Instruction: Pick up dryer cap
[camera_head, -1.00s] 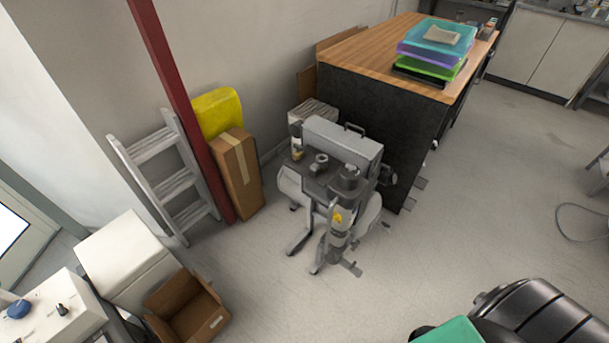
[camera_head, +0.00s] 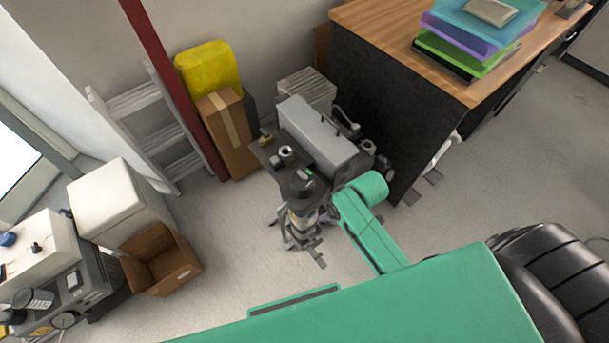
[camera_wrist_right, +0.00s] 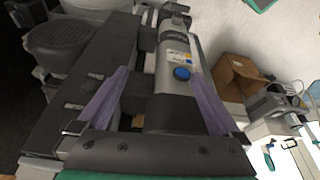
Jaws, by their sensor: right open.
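The compressor unit (camera_head: 318,135) stands on the floor with an upright dryer at its front. The dryer's dark round cap (camera_head: 302,186) tops a pale cylinder with a yellow label. In the right wrist view, a dark grey part that looks like the cap (camera_wrist_right: 172,114) sits between the two purple fingers of my right gripper (camera_wrist_right: 160,76). The fingers are spread, one on each side, with no clear grip. My left gripper is not in view.
A wooden-topped bench (camera_head: 410,45) with stacked trays stands right of the compressor. A tall cardboard box (camera_head: 228,135), yellow container (camera_head: 208,68) and ladder (camera_head: 150,130) line the wall. An open carton (camera_head: 160,258) lies at lower left. Floor between carton and compressor is clear.

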